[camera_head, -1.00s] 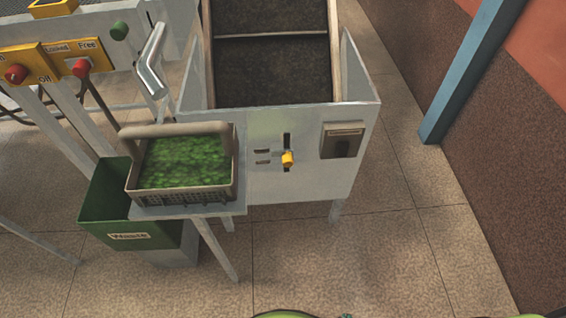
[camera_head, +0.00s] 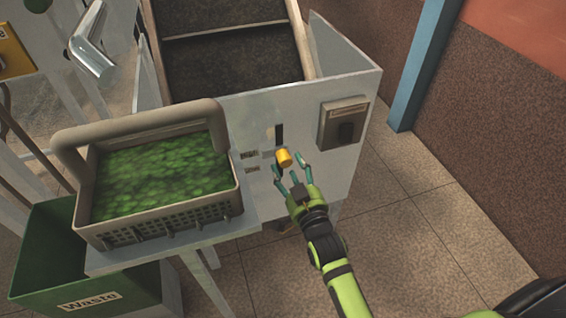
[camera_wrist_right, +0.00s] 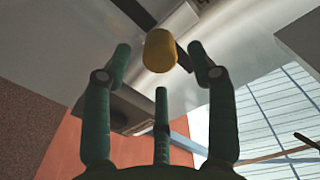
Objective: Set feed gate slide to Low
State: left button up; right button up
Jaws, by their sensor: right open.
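The feed gate slide has a yellow knob (camera_head: 284,158) in a dark vertical slot (camera_head: 278,134) on the front of the grey hopper box (camera_head: 240,115). Two small labels (camera_head: 250,161) sit left of the slot, too small to read. My right gripper (camera_head: 291,178) is open just below and in front of the knob. In the right wrist view the knob (camera_wrist_right: 160,50) stands just beyond the open fingertips (camera_wrist_right: 160,70), between them and apart from them. My left gripper is not in view.
A beige basket of green pieces (camera_head: 160,215) stands on a shelf left of the slide. A green waste bin (camera_head: 85,265) is below it. A grey box with a dark knob (camera_head: 343,122) is on the panel to the right.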

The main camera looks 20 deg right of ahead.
aim_at(286, 166)
jog(key=shift+w+a, duration=0.1)
jog(key=shift+w, duration=1.85)
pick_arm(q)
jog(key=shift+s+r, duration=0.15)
pick_arm(e)
grip_shut()
jog(key=shift+f+b, duration=0.45)
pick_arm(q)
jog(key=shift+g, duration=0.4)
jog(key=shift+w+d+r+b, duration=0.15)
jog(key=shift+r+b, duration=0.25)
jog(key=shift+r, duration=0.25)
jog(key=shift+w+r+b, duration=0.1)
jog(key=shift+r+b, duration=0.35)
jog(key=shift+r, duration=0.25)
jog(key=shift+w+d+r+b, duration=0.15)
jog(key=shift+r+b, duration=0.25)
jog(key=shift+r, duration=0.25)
pick_arm(e)
jog(key=shift+s+f, duration=0.1)
jog(key=shift+f, duration=2.75)
